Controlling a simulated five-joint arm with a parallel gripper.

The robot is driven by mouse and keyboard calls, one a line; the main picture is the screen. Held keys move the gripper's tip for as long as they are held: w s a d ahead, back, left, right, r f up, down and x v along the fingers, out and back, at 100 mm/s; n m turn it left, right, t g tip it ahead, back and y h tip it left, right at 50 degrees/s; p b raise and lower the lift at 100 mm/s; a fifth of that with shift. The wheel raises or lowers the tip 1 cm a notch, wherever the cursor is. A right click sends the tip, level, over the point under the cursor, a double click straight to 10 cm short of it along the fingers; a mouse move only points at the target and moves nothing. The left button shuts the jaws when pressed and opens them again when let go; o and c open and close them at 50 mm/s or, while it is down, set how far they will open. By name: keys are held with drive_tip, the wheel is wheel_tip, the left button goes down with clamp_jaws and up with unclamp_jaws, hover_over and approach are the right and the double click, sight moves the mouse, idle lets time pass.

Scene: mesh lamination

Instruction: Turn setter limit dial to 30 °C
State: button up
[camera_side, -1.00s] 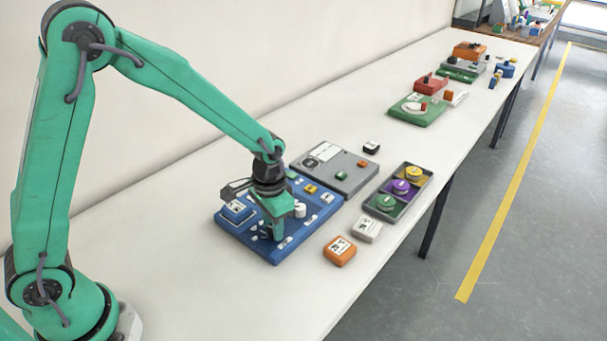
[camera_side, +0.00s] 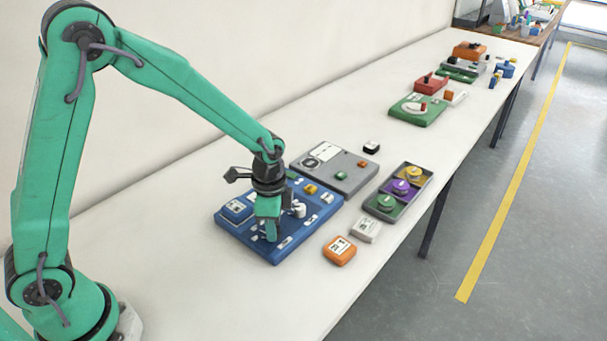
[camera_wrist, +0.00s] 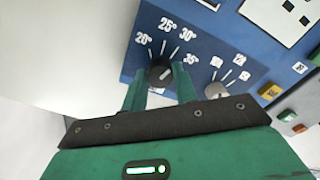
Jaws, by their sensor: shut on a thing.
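The setter limit dial (camera_wrist: 160,73) is a small black knob on the blue panel (camera_side: 232,243), with printed marks 20°, 25°, 30° and 35° fanned around it in the wrist view. A pale pointer line on the knob leans up and right, toward the 30°–35° side; I cannot tell the exact mark. My gripper (camera_wrist: 161,90) is shut on the dial, one green finger on each side. In the side view my gripper (camera_side: 270,232) points down at the panel's front part and hides the dial.
A pale second knob (camera_wrist: 216,91) with icon marks sits close to the right finger. A grey panel (camera_side: 335,165) adjoins behind. A tray of coloured discs (camera_side: 398,190), an orange block (camera_side: 339,251) and a white block (camera_side: 366,229) lie to the right. The table's front is bare.

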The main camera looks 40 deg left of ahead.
idle(0.3)
drive_tip(key=o, duration=1)
drive_tip(key=shift+c, duration=0.2)
drive_tip(key=shift+r, duration=0.15)
drive_tip(key=shift+r, duration=3.8)
